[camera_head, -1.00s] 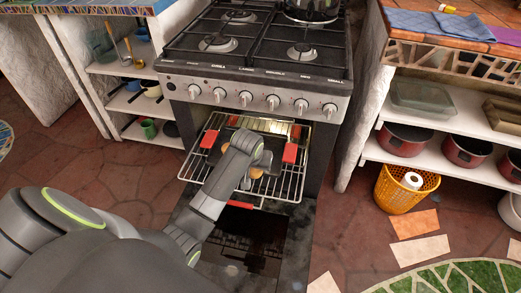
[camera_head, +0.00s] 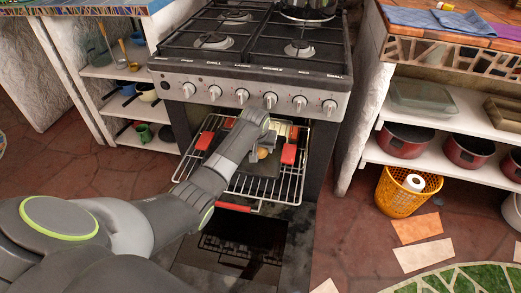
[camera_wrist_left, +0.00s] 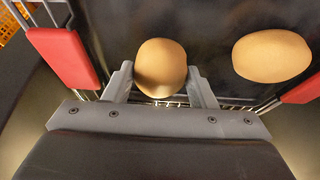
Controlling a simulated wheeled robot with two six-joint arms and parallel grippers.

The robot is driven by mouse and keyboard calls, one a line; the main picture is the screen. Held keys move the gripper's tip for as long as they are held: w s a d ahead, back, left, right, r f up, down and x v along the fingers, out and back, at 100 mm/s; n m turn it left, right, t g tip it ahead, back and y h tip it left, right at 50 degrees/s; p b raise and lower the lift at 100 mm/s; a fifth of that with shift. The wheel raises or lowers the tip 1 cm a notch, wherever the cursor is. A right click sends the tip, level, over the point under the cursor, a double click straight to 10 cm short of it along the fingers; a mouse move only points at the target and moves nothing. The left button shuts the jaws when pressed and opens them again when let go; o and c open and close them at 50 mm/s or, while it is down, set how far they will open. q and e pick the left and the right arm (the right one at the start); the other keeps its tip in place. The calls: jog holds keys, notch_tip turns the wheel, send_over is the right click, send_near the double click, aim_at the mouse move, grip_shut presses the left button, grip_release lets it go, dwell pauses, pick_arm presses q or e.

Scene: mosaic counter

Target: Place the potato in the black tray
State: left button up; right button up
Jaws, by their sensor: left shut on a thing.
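My left gripper (camera_wrist_left: 160,82) is shut on a brown potato (camera_wrist_left: 160,65), with one finger on each side of it. A second potato (camera_wrist_left: 272,56) lies to the right on the black tray (camera_wrist_left: 215,25). In the head view the black tray (camera_head: 243,184) rests on the pulled-out oven rack, partly hidden by my left arm. Whether the held potato touches the tray is unclear. My right gripper is out of view.
The wire oven rack (camera_head: 293,188) has red grips (camera_head: 288,154) at its sides. The stove front with its knobs (camera_head: 270,100) stands close above my left arm. Shelves with pots (camera_head: 405,140) stand at the right, above an orange basket (camera_head: 400,198).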

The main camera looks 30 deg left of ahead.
pick_arm(q)
jog(key=shift+f, duration=0.2)
jog(key=shift+f, duration=0.1)
jog(key=o, duration=1.1)
jog(key=shift+o, duration=0.2)
